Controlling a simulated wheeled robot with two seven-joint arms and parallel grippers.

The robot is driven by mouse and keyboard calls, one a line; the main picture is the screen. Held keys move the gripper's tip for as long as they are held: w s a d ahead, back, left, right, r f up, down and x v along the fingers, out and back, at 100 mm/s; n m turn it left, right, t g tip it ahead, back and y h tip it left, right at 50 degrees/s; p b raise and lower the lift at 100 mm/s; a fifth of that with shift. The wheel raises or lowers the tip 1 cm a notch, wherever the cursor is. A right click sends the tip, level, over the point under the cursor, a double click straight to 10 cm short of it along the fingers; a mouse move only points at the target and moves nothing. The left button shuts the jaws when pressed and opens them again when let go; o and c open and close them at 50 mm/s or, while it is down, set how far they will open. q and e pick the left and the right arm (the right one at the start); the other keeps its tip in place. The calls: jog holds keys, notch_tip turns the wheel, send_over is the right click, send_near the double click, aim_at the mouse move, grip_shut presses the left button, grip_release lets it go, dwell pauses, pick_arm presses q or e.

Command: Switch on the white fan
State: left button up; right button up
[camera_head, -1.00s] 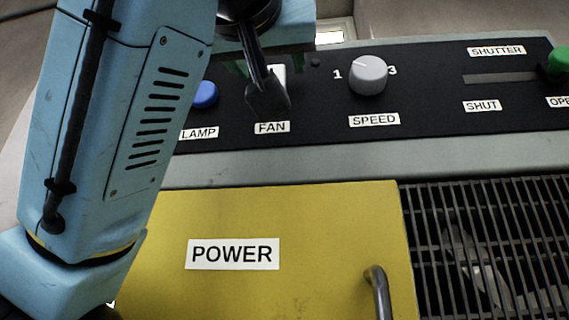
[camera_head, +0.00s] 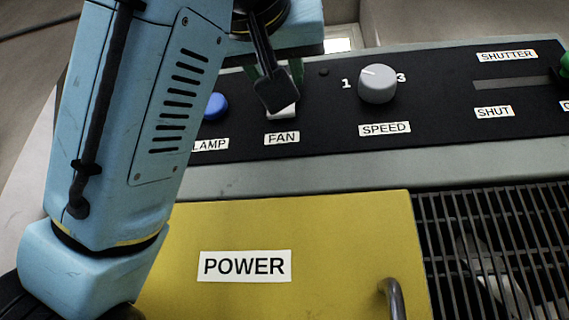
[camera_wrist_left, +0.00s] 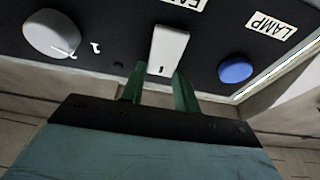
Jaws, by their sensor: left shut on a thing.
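The white fan switch (camera_head: 283,113) is a rocker on the black panel above the FAN label (camera_head: 282,138). My left gripper (camera_head: 277,93) is at the switch and covers its upper part in the head view. In the left wrist view, the switch (camera_wrist_left: 168,50) stands between the two green fingers of my left gripper (camera_wrist_left: 159,88), which is shut on it. Which way the switch is tipped is hard to tell. My right gripper is not in view.
A blue LAMP button (camera_head: 216,106) is left of the switch and a grey SPEED knob (camera_head: 377,84) is right of it. The SHUTTER slot (camera_head: 512,84) lies farther right. Below are a yellow POWER cover (camera_head: 330,235) with a handle and a dark grille (camera_head: 495,240).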

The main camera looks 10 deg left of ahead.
pick_arm(q)
jog(key=shift+r, duration=0.1)
jog(key=o, duration=1)
